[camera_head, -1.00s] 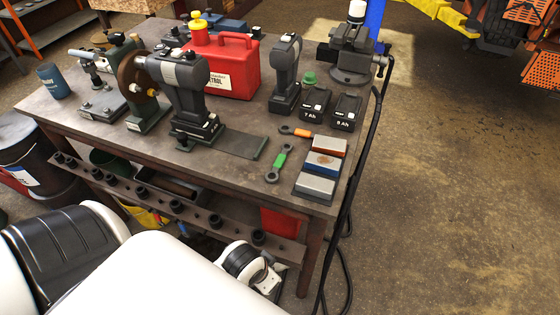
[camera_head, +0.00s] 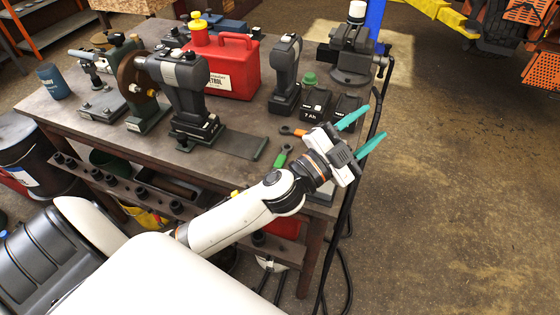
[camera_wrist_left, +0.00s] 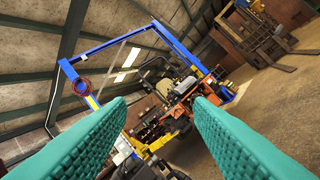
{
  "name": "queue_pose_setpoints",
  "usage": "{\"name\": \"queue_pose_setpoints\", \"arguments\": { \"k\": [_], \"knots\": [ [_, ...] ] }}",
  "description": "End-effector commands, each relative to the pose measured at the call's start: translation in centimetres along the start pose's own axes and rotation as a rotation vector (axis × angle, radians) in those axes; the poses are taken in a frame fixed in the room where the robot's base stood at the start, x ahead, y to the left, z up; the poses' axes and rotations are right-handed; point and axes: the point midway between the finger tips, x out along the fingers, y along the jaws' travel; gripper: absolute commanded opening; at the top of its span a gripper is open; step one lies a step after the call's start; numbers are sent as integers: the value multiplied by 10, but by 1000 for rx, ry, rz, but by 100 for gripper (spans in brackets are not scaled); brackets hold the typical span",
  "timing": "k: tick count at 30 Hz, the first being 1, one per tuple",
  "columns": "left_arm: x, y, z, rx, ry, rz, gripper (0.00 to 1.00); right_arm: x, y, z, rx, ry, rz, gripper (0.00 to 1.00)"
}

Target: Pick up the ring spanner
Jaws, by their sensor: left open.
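Two small spanner-like tools lie on the workbench near its right front corner, one with a green handle (camera_head: 281,159) and one with an orange handle (camera_head: 299,133). I cannot tell for certain which is the ring spanner. My left forearm and wrist hide the near end of the green one and part of the orange one. My left gripper (camera_head: 376,121) is open and empty, up above the bench's right edge, its teal fingers pointing right, away from both tools. In the left wrist view the fingers (camera_wrist_left: 160,104) stand wide apart with nothing between them.
The workbench (camera_head: 80,123) carries a red petrol can (camera_head: 225,70), a bench grinder (camera_head: 180,90), a vise (camera_head: 352,55), a drill (camera_head: 286,75) and batteries (camera_head: 315,104). The sharpening blocks are mostly hidden behind my arm. A black cable hangs at the right edge. Floor is clear to the right.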

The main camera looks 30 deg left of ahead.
Motion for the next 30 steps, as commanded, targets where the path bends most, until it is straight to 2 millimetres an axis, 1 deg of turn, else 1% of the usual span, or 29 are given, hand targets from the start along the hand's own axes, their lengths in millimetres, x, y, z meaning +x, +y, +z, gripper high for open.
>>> {"name": "queue_pose_setpoints", "arguments": {
  "k": [1, 3, 5, 6, 8, 9, 11, 12, 14, 15, 17, 18, 19, 20, 21, 23, 24, 27, 30],
  "knots": [
    [11, -2, 21, 80, -132, -41, 47, 0, 0, 0, 0, 0, 0, 43],
    [18, -14, 46, 188, -309, -124, 47, 0, 0, 0, 0, 0, 0, 43],
    [19, -28, 61, 286, -445, -214, 47, 0, 0, 0, 0, 0, 1, 43],
    [18, -38, 68, 352, -528, -284, 47, 0, 0, 0, -1, 0, 1, 43],
    [13, -54, 70, 454, -636, -404, 47, 0, 0, 0, -1, 0, 1, 43],
    [9, -63, 66, 523, -694, -493, 47, 0, 1, 0, -1, -1, 1, 43],
    [0, -76, 54, 625, -763, -638, 47, 0, 1, 0, -1, -1, 1, 43],
    [-6, -81, 42, 695, -795, -743, 47, 0, 1, 0, -1, -1, 1, 43],
    [-15, -84, 17, 793, -817, -908, 47, 0, 1, 0, -1, -1, 1, 43],
    [-22, -82, -2, 858, -816, -1023, 47, 0, 1, 0, -1, -1, 1, 43],
    [-32, -72, -34, 947, -785, -1203, 47, 0, 1, 0, -1, -1, 1, 43],
    [-38, -61, -56, 1000, -748, -1323, 47, 0, 1, 0, -1, -1, 1, 43],
    [-43, -50, -72, 1035, -709, -1412, 47, 0, 1, 0, -1, -1, 1, 43],
    [-48, -38, -87, 1067, -666, -1496, 47, 0, 1, 0, -1, -1, 1, 43],
    [-55, -20, -106, 1100, -600, -1603, 47, 0, 1, 1, -1, -1, 2, 43],
    [-64, 9, -129, 1135, -493, -1743, 47, 0, 1, 1, -1, -1, 2, 43],
    [-71, 27, -141, 1149, -422, -1823, 47, 0, 2, 1, -1, -1, 2, 43],
    [-83, 65, -160, 1162, -270, -1965, 47, 0, 2, 1, 0, -1, 2, 43],
    [-91, 86, -168, 1159, -181, -2041, 47, 0, 2, 1, 0, -1, 2, 43]
  ]
}}
